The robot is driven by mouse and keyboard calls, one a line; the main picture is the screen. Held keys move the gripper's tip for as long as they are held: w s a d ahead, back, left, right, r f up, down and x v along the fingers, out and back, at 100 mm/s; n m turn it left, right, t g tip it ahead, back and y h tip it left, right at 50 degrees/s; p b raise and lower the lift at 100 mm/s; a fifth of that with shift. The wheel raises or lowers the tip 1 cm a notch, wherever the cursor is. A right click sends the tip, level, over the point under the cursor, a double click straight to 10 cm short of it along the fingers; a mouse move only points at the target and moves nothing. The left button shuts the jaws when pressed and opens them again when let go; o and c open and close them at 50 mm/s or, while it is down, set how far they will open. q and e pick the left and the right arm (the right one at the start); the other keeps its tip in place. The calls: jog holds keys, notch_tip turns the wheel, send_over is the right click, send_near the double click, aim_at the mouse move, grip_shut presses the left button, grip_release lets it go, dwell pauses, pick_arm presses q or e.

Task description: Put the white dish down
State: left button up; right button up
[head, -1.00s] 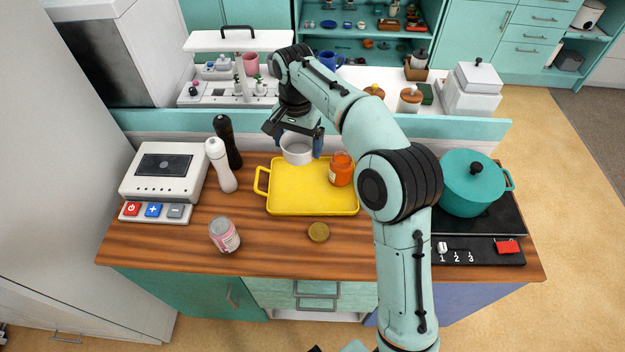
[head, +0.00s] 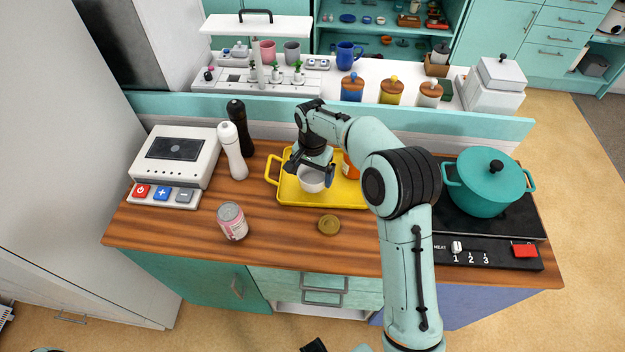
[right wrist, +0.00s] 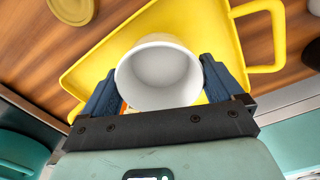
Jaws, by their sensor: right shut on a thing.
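The white dish (head: 312,182) is a small round white cup, upright and empty in the right wrist view (right wrist: 158,75). My right gripper (head: 311,172) is shut on it, with one blue finger on each side in the right wrist view. The dish is over the yellow tray (head: 285,194), near its middle. I cannot tell whether its base touches the tray.
An orange jar (head: 350,168) stands on the tray, partly hidden behind my right arm. A round olive lid (head: 329,225) and a pink can (head: 232,221) are in front. White (head: 232,152) and black (head: 238,128) shakers stand left. A teal pot (head: 488,184) sits right.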

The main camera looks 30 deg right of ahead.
aim_at(313, 181)
jog(key=shift+f, duration=1.6)
jog(key=shift+f, duration=0.15)
jog(key=o, duration=0.8)
notch_tip(313, 181, up, 12)
jog(key=shift+r+p, duration=0.2)
jog(key=shift+p, duration=0.45)
